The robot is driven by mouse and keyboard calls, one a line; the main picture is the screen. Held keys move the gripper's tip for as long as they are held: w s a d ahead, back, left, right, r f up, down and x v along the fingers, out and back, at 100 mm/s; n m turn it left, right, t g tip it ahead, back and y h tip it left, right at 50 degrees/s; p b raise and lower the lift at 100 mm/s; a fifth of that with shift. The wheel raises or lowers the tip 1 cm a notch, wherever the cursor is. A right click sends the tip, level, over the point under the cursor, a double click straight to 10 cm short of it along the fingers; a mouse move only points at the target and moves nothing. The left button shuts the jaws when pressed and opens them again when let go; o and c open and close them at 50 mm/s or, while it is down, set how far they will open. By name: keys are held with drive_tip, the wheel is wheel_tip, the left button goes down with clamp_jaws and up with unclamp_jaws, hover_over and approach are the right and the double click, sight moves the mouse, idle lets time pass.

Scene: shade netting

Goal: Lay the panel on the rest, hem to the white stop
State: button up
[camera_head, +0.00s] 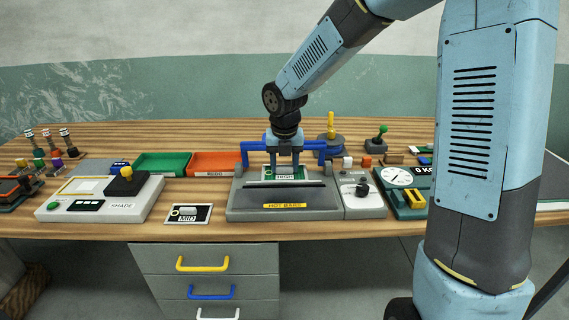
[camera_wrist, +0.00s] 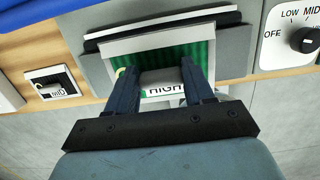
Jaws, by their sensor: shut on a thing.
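My gripper (camera_head: 285,168) points down over the grey HOT BARS machine (camera_head: 240,205). In the wrist view my gripper (camera_wrist: 158,76) is shut on a grey block on a green panel (camera_wrist: 203,52). The panel has a pale border and a HIGH label. In the head view the panel (camera_head: 268,173) shows behind the machine's dark front bar (camera_head: 285,185). I cannot tell whether the panel touches the machine. The fingers hide part of it.
A blue frame (camera_head: 312,144) spans the machine behind my gripper. A dial box (camera_head: 362,205) adjoins it on the right. A MID card (camera_head: 187,214) and the SHADE box (camera_head: 120,206) stand left. Green (camera_head: 163,158) and orange REDO trays (camera_head: 213,158) lie behind.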

sight(285, 191)
drive_tip(key=shift+f, duration=3.2)
drive_tip(key=shift+f, duration=0.2)
drive_tip(key=o, duration=1.1)
